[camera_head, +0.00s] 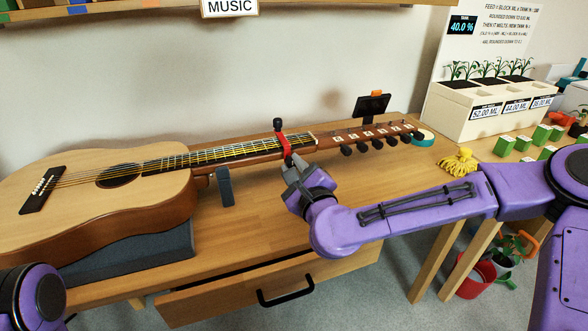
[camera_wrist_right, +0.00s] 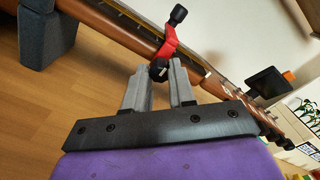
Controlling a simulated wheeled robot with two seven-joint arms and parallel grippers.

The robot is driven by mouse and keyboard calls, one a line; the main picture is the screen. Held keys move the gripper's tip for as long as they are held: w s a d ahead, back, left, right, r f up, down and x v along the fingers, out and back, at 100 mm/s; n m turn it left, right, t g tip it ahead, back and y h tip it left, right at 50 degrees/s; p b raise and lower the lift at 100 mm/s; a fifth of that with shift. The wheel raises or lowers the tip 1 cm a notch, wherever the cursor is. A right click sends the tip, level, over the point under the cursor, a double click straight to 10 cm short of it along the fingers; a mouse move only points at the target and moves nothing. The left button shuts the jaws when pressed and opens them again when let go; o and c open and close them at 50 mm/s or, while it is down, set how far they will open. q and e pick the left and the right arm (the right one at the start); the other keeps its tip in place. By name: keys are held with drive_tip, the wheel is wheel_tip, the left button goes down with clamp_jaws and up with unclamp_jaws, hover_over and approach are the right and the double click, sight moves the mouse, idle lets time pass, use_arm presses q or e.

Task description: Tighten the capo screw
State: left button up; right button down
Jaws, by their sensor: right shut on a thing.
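The guitar (camera_head: 112,206) lies on the desk, its body at the left and its neck running right. A red capo (camera_head: 283,145) is clamped around the neck near the headstock, with a black knob sticking up above the strings. In the right wrist view the red capo (camera_wrist_right: 166,45) curves under the neck to a black screw knob (camera_wrist_right: 158,70) with a white mark. My right gripper (camera_head: 294,167) is below the neck, and in the wrist view its grey fingers (camera_wrist_right: 160,80) are shut on this capo screw. My left gripper is out of view; only part of my left arm shows.
A grey neck support (camera_head: 225,187) stands under the neck, left of the capo. A dark block (camera_head: 130,251) holds the guitar body. A small black screen (camera_head: 371,106) stands behind the headstock. The desk drawer (camera_head: 270,290) is partly open. Yellow coils (camera_head: 457,162) lie on the right.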

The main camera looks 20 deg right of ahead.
drive_tip(key=c, duration=0.9)
unclamp_jaws()
drive_tip(key=shift+c, duration=0.2)
drive_tip(key=s, duration=0.3)
drive_tip(key=shift+s, duration=0.4)
drive_tip(key=p, duration=1.4)
approach(292, 165)
drive_tip(key=s, duration=0.2)
drive_tip(key=shift+d, duration=0.1)
